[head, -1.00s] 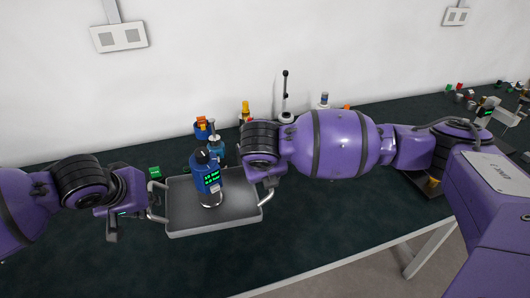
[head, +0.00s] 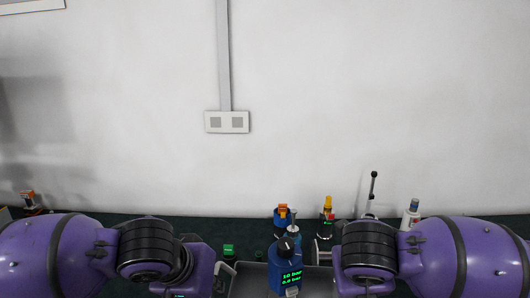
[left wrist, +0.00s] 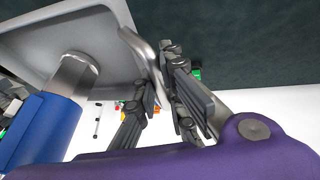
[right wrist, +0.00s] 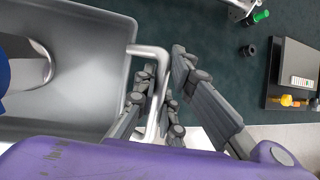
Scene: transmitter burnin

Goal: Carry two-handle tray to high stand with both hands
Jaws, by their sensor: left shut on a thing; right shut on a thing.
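The grey two-handle tray (head: 247,280) shows at the bottom of the head view, between my arms and partly cut off. A blue device (head: 284,265) with a green display stands upright on it. My left gripper (left wrist: 163,75) is shut on one tray handle (left wrist: 140,48) in the left wrist view. My right gripper (right wrist: 160,78) is shut on the opposite handle (right wrist: 152,53) in the right wrist view. The tray floor (right wrist: 85,75) looks about level there. In the head view my arms hide most of both grips. I cannot identify the high stand.
Behind the tray stand an orange-topped blue item (head: 282,216), a yellow-topped item (head: 327,210), a black-tipped post (head: 372,188) and a white bottle (head: 411,214). A green block (head: 229,250) is near the left handle. A dark platform (right wrist: 292,62) with small items is off to the right.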

